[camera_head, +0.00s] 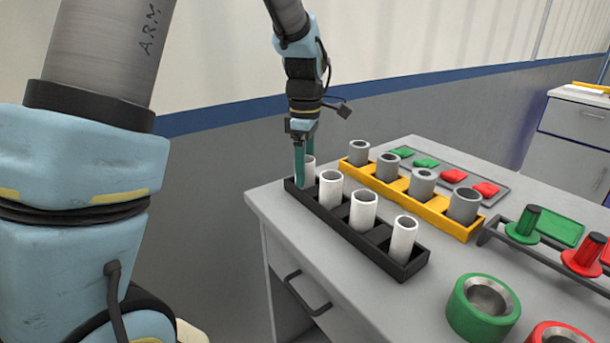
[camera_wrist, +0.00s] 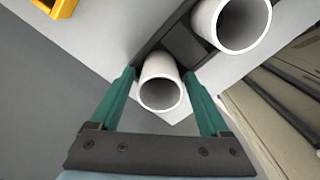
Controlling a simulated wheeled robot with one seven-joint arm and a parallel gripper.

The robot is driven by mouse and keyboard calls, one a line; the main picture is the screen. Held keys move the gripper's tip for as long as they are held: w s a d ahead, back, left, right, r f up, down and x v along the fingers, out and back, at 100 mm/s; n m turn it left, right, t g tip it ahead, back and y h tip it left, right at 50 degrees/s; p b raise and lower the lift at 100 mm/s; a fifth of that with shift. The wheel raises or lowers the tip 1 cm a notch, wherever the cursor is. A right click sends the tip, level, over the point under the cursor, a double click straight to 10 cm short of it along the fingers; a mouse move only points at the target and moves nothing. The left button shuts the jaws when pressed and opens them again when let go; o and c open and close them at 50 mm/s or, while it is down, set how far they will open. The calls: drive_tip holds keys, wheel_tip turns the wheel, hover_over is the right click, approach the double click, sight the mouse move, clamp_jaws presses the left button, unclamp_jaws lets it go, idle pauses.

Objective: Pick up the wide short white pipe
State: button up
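A black tray (camera_head: 368,246) holds a row of white pipes standing upright. The leftmost white pipe (camera_head: 308,171) stands in the tray's far-left end, and my gripper (camera_head: 304,150) is directly over it, pointing down. In the wrist view this white pipe (camera_wrist: 161,88) lies between my two teal fingers (camera_wrist: 159,73), with a narrow gap on each side, so the gripper is open around it. The neighbouring white pipe (camera_wrist: 234,22) looks larger in the wrist view. Other white pipes (camera_head: 330,189), (camera_head: 363,209) and (camera_head: 403,238) stand along the tray. Which is widest and shortest is hard to tell.
A yellow tray (camera_head: 433,213) with several grey pipes (camera_head: 422,183) stands just behind the black tray. Behind it is a grey tray with green and red pieces (camera_head: 453,176). A green ring (camera_head: 483,308) and a rack with spools (camera_head: 522,225) are at the right.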

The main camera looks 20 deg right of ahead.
drive_tip(key=c, duration=1.2)
drive_tip(key=shift+r, duration=0.15)
wheel_tip(320, 180, up, 10)
drive_tip(key=shift+f, duration=0.1)
